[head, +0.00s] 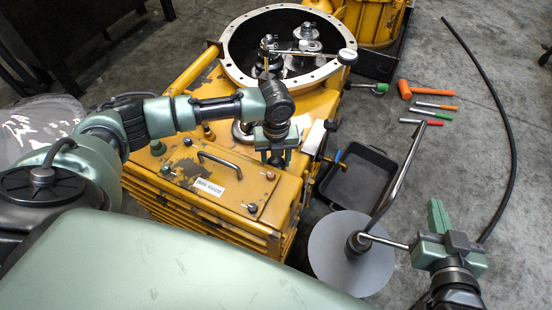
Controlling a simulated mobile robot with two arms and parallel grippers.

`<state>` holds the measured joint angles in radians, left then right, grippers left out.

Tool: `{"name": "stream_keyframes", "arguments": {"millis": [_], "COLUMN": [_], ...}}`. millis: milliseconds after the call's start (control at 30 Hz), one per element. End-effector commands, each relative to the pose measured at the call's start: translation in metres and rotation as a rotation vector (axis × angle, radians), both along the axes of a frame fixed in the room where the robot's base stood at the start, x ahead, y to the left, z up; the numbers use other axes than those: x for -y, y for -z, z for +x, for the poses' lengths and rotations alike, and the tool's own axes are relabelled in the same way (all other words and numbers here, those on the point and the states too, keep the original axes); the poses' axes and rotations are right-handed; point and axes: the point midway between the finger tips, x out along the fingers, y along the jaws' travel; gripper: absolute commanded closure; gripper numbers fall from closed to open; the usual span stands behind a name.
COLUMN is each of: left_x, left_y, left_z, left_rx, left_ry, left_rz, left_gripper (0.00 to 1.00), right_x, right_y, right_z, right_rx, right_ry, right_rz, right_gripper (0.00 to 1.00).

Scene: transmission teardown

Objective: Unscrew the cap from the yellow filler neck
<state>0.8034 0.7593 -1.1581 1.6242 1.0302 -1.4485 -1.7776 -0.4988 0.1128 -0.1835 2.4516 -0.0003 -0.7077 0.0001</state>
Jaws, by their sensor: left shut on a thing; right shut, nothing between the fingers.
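My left gripper (277,155) reaches down over the yellow machine (225,205), just right of its lifting handle. It is shut on a small dark thing that looks like the cap; the fingers and wrist hide most of it. The yellow filler neck under it is not clearly visible, so I cannot tell whether the cap is still seated on it. My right gripper (440,235) is shut and empty above the floor at the lower right, near the end of a thin metal rod.
A stand with a round grey base (335,265) and bent pole is left of my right gripper. A black tray (352,190) lies beside the machine. An orange mallet (418,90) and several tools lie on the floor. The open round housing (232,68) is behind.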

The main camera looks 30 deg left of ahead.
Motion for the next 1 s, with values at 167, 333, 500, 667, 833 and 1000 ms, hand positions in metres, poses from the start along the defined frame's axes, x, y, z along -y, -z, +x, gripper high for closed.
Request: {"name": "stream_keyframes", "arguments": {"millis": [167, 333, 500, 667, 833, 1000], "left_x": [0.0, 0.0, 0.0, 0.0, 0.0, 0.0], "left_y": [-0.001, -0.002, -0.002, -0.002, -0.002, -0.002], "left_z": [0.0, 0.0, 0.0, 0.0, 0.0, 0.0], "left_rx": [0.0, 0.0, 0.001, 0.001, 0.001, 0.001], "left_ry": [-0.003, -0.033, -0.069, -0.103, -0.139, -0.175], "left_rz": [0.0, 0.0, -0.001, -0.001, -0.001, -0.001], "left_gripper": [1.0, 1.0, 1.0, 1.0, 1.0, 1.0], "right_x": [0.001, 0.006, 0.013, 0.02, 0.027, 0.034], "right_y": [0.001, 0.017, 0.037, 0.054, 0.069, 0.081], "right_z": [-0.001, -0.011, -0.027, -0.043, -0.063, -0.084], "right_rx": [-0.011, -0.108, -0.229, -0.34, -0.454, -0.564], "right_ry": [0.001, 0.008, 0.016, 0.024, 0.031, 0.04], "right_rz": [-0.003, -0.026, -0.054, -0.079, -0.104, -0.128], "right_gripper": [1.0, 1.0, 1.0, 1.0, 1.0, 1.0]}}
